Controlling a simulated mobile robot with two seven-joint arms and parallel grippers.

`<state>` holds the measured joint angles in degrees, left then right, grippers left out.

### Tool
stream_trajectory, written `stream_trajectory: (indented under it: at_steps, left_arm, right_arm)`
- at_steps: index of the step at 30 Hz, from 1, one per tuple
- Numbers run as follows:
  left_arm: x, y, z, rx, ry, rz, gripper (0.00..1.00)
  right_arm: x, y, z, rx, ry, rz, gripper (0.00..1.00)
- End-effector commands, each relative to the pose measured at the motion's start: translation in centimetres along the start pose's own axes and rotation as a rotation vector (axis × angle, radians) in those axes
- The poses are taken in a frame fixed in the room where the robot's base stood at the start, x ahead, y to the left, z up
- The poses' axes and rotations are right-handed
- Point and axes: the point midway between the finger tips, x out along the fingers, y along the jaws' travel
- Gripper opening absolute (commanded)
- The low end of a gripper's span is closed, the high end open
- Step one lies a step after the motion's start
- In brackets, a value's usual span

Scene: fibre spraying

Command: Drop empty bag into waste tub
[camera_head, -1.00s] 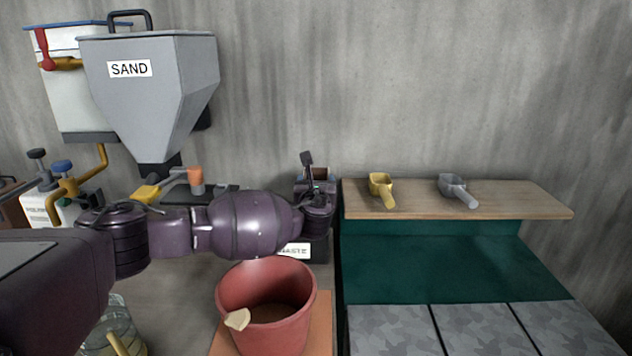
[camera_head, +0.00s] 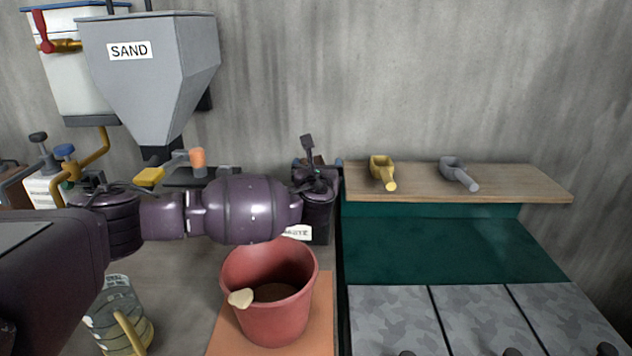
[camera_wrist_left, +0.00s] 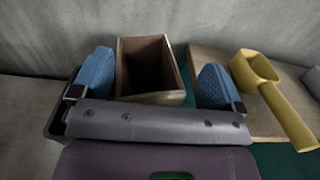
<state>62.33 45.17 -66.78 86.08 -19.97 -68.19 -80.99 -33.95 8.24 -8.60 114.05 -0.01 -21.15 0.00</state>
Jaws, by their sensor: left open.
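The waste tub (camera_head: 318,228) is dark, with a partly hidden "WASTE" label, and stands against the wall behind the red bucket. Its dark rim also shows at the left of the left wrist view (camera_wrist_left: 52,122). My left gripper (camera_head: 314,168) is over the tub. In the left wrist view its two blue-padded fingers (camera_wrist_left: 156,84) are wide apart. The empty bag (camera_wrist_left: 150,98), brown, box-shaped and open-topped, stands upright between them, with a gap to the right finger. Its lower part is hidden by the gripper body. My right gripper is not in view.
A red bucket (camera_head: 268,312) with brown contents and a pale piece at its rim stands in front. A wooden shelf (camera_head: 420,190) at right carries a yellow scoop (camera_head: 382,170) and a grey scoop (camera_head: 457,172). A grey SAND hopper (camera_head: 160,70) and a clear jug (camera_head: 118,315) are at left.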

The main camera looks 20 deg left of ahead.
Motion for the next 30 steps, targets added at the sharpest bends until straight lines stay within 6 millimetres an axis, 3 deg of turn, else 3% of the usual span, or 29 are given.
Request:
stream_trajectory:
  at_steps: [9, 15, 30]
  left_arm:
    - [-5.7, 0.0, 0.1, -0.001, 0.001, -0.002, 0.93]
    - [-8.1, 0.0, 0.1, -0.001, -0.001, -0.002, 0.93]
    - [-9.0, 0.0, 0.1, 0.0, -0.001, 0.0, 0.93]
  right_arm:
    - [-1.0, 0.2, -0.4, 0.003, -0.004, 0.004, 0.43]
    - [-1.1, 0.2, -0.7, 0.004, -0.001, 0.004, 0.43]
    - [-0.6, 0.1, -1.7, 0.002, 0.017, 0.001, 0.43]
